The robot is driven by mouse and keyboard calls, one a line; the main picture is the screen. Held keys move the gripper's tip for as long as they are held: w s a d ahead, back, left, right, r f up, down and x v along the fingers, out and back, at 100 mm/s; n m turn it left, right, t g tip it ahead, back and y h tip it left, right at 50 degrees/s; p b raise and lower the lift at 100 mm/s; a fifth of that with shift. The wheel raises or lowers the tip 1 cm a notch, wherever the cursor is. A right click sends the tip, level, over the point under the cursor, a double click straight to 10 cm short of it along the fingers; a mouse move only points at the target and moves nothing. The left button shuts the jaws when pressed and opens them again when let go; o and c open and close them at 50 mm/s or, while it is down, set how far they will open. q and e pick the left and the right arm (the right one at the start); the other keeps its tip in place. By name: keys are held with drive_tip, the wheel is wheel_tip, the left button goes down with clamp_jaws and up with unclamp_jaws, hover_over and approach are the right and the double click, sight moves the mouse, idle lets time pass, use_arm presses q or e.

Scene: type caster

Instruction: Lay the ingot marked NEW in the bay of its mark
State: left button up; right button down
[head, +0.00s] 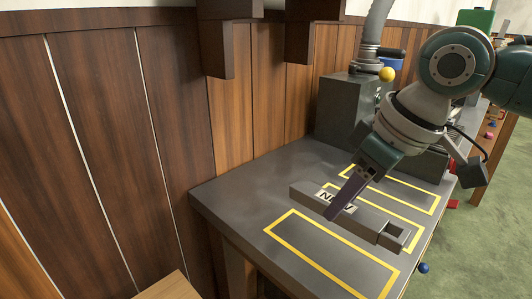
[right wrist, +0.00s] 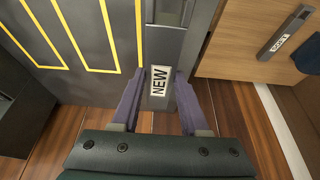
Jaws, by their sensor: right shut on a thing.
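The ingot marked NEW (head: 368,222) is a long grey bar with a white label, over the grey bench top between the near yellow-outlined bay (head: 282,241) and the bays behind it. My right gripper (head: 334,208) is shut on it at the label; one finger hides part of the lettering. In the right wrist view the ingot (right wrist: 166,48) runs between the two purple fingers (right wrist: 160,92), and NEW reads sideways. I cannot tell whether the ingot touches the bench. No bay marks are legible. My left gripper is not in view.
Yellow outlines also mark the far bay (head: 437,207). A dark machine block (head: 345,108) stands at the bench's back. A wood-panelled wall (head: 120,120) borders the left. A second labelled bar (right wrist: 286,33) lies on a wooden surface (right wrist: 235,45), its lettering unclear.

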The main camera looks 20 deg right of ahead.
wheel_tip(320, 180, down, 8)
drive_tip(key=shift+w+r+b, duration=0.1)
drive_tip(key=shift+r+b, duration=0.05)
drive_tip(key=shift+b, duration=0.8)
drive_tip(key=shift+r, duration=0.1)
drive_tip(key=c, duration=0.9)
unclamp_jaws()
drive_tip(key=shift+f, duration=0.3)
drive_tip(key=o, duration=0.5)
drive_tip(key=shift+r, duration=0.1)
